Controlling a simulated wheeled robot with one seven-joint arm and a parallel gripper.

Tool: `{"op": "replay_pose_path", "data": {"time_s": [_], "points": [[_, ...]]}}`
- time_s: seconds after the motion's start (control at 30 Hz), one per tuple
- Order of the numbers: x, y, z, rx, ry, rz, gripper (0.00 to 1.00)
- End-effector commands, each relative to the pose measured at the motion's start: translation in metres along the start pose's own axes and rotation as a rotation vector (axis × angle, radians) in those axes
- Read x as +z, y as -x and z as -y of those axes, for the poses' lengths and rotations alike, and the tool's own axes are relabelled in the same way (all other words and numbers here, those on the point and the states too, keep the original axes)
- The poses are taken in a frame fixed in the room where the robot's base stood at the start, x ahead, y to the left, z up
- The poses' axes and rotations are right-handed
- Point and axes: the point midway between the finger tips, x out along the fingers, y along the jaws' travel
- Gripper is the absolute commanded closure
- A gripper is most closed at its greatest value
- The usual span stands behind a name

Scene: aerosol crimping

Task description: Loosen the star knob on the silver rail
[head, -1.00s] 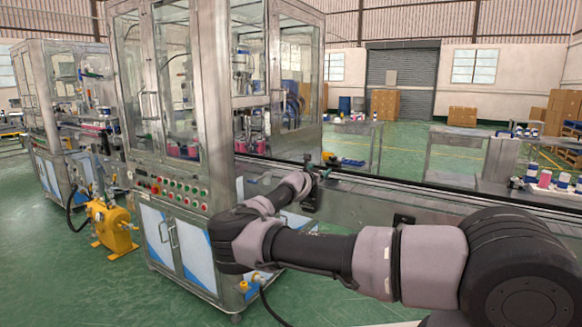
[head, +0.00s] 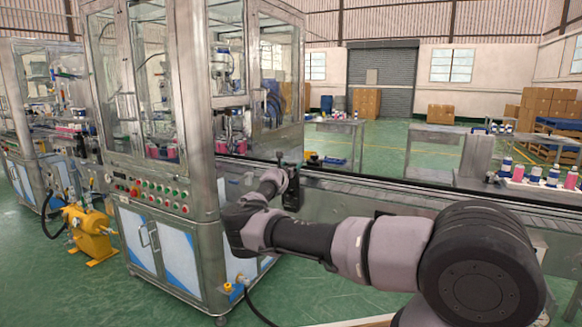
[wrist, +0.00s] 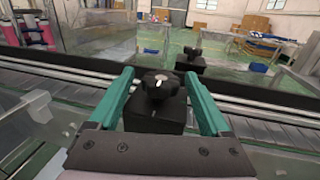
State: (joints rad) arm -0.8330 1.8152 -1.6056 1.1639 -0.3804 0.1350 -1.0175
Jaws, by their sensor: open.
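The black star knob (wrist: 160,84) sits on top of a black block (wrist: 153,117) at the silver rail (wrist: 262,130) in the wrist view. My gripper (wrist: 160,76) is open, with one teal finger on each side of the knob. I see gaps between the knob and both fingers; I cannot tell their height relative to it exactly. In the head view a black block (head: 291,197) shows on the near side of the rail (head: 352,196), beside my wrist. The knob cannot be made out clearly there.
A second black knob and block (wrist: 190,62) stands across the conveyor. The glass-walled crimping machine (head: 165,190) is close on the left of my arm. Side tables (head: 432,140) and a tray with bottles (head: 535,190) stand beyond the conveyor on the right.

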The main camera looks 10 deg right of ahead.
Motion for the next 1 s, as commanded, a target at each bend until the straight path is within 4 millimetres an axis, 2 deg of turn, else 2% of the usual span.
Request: {"op": "replay_pose_path", "data": {"time_s": [0.27,0.37,0.4,0.5,0.77,1.0], "points": [[0.0003,-0.0015,-0.0002,0.000,-0.001,0.000,0.18],[0.0003,-0.0015,-0.0002,0.000,-0.001,0.000,0.53],[0.0002,-0.0015,-0.0001,0.000,-0.001,0.000,0.68],[0.0002,-0.0014,-0.0001,0.000,-0.001,0.000,1.00],[-0.0003,-0.0013,0.0005,0.024,0.001,0.001,1.00],[-0.0019,-0.0012,0.0021,0.139,0.007,0.001,1.00]]}}
